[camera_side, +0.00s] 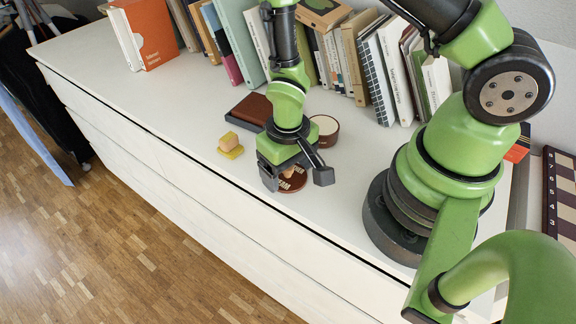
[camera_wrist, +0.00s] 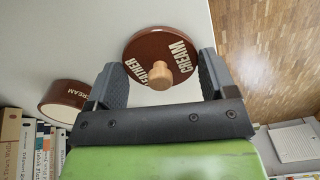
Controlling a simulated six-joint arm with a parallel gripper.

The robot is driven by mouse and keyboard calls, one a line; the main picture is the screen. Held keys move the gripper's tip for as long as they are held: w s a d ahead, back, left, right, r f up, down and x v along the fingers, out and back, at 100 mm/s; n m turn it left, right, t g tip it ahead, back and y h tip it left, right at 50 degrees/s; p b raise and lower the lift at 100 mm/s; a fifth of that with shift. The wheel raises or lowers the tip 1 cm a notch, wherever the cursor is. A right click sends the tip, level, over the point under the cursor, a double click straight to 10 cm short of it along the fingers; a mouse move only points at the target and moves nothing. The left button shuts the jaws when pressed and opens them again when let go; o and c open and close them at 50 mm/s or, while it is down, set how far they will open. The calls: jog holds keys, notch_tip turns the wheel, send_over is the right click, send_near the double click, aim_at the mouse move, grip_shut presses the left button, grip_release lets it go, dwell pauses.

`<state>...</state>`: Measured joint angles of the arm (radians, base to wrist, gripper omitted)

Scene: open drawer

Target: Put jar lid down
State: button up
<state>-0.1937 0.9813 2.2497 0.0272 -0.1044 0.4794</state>
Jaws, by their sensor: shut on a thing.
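The jar lid (camera_wrist: 142,48) is a round red-brown disc with white lettering and a light wooden knob. It sits between the two fingers of my gripper (camera_wrist: 162,76) in the wrist view, with a finger at each side of its rim. My gripper (camera_side: 297,179) is shut on it. In the side view the lid (camera_side: 293,187) shows partly under my gripper, low over the white top near its front edge. Whether it touches the top I cannot tell. The round brown jar (camera_side: 326,131) stands just behind my gripper, and also shows in the wrist view (camera_wrist: 62,96).
A dark brown box (camera_side: 250,110) lies behind and left of my gripper. A row of books (camera_side: 385,70) lines the back. The white top (camera_side: 130,90) is clear at front left.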

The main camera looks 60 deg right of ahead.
jog(key=o, duration=0.8)
jog(key=shift+f, duration=0.1)
jog(key=shift+o, duration=0.2)
notch_tip(320, 180, up, 23)
jog(key=s+d+t+y, duration=0.1)
jog(key=s+t, duration=0.1)
jog(key=t, duration=0.1)
jog(key=s+r+m+t+y, duration=0.1)
jog(key=s+r+t, duration=0.3)
jog(key=s+r, duration=0.2)
notch_tip(320, 180, up, 2)
jog(key=shift+s+d, duration=0.35)
jog(key=shift+d, duration=0.05)
